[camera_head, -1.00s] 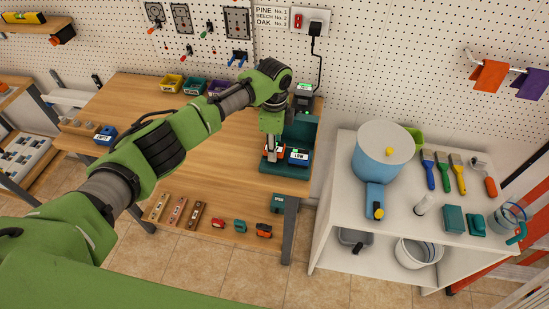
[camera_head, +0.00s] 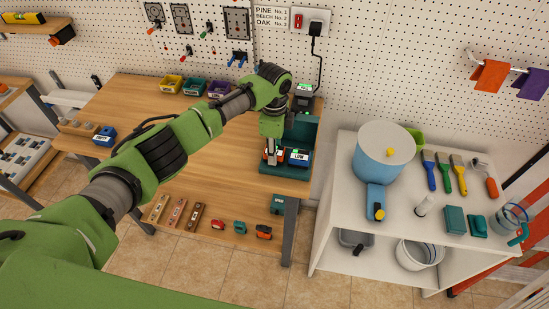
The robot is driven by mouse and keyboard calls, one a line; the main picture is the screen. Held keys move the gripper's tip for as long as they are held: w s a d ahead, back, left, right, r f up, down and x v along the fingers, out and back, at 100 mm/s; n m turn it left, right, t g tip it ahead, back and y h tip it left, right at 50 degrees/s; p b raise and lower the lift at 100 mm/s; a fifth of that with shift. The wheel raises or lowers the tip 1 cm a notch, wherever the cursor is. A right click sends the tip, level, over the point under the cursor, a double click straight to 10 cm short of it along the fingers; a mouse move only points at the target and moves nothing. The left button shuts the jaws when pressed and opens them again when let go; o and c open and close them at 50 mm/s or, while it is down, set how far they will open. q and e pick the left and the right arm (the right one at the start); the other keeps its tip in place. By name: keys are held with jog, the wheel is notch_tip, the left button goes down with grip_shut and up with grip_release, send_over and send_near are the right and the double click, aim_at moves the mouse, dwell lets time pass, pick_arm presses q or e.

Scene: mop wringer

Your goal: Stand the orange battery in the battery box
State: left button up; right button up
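The orange battery (camera_head: 279,157) shows on both sides of a grey finger of my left gripper (camera_head: 271,157). The gripper points down and appears shut on the battery, though its fingertips are partly hidden. The battery is upright at the left part of the teal battery box (camera_head: 291,173), beside a blue battery marked LOW (camera_head: 299,156). The gripper and arm hide how deep the orange battery sits. My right gripper is not in view.
A charger with a green display (camera_head: 303,97) stands behind the box. A blue item marked EMPTY (camera_head: 105,136) is at the bench's left. Small coloured bins (camera_head: 194,86) line the back. A white cart (camera_head: 340,185) stands to the right. The middle of the bench (camera_head: 228,165) is clear.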

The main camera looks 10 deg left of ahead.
pick_arm(q)
jog(key=shift+f, duration=0.15)
dwell(0.4)
jog(key=o, duration=1.2)
jog(key=shift+c, duration=0.2)
